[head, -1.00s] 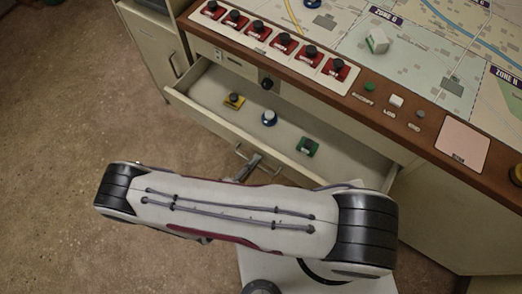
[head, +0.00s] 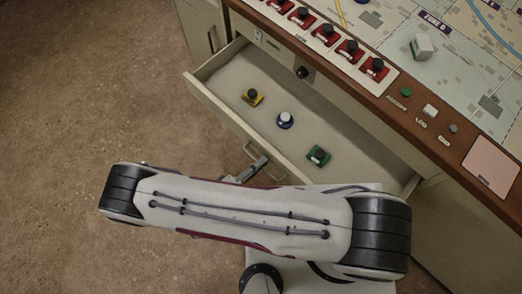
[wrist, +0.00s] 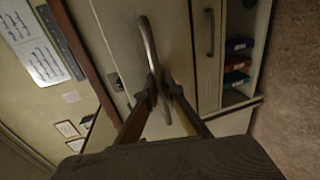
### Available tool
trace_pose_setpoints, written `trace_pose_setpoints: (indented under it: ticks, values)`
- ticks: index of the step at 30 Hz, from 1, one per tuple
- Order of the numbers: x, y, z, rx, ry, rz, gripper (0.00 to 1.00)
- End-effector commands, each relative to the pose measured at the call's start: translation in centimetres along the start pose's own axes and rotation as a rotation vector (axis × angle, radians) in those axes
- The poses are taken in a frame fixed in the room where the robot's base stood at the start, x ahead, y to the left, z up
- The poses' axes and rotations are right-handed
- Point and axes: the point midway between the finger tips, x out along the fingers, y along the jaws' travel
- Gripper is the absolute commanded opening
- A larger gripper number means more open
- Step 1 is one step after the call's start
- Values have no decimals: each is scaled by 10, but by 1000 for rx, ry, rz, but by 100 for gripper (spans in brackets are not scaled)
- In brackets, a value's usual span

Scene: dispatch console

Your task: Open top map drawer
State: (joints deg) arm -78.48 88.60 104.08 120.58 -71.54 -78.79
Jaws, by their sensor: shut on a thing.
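The top map drawer (head: 218,104) stands well out from the console, its inside in plain view. My gripper (wrist: 158,90) is shut on the curved metal drawer handle (wrist: 149,42) in the wrist view. In the head view my gripper (head: 257,165) is at the drawer's front face, and my arm partly covers it and the drawer's near right end.
The console top holds a row of red switches (head: 325,34), a green button (head: 406,92), a pink pad (head: 490,166) and a map with a white block (head: 423,46). Bare floor (head: 80,90) lies to the left. The wrist view shows an open shelf with coloured boxes (wrist: 238,62).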

Motion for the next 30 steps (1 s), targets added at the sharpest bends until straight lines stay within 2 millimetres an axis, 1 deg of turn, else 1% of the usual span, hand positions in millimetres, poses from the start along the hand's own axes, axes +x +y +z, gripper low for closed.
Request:
trace_pose_setpoints:
  ticks: [1, 2, 3, 13, 19, 26, 30]
  values:
    - [0, 0, -1, 1, 1, 0, 0]
    - [0, 0, -1, 1, 1, 0, 12]
    - [0, 0, -1, 1, 1, 0, 14]
    - [0, 0, 0, 0, 1, 0, 14]
    - [-6, 0, -1, 1, 1, 0, 14]
    - [-27, 0, -1, 2, 4, -1, 14]
    - [-46, 0, -1, 3, 4, -2, 14]
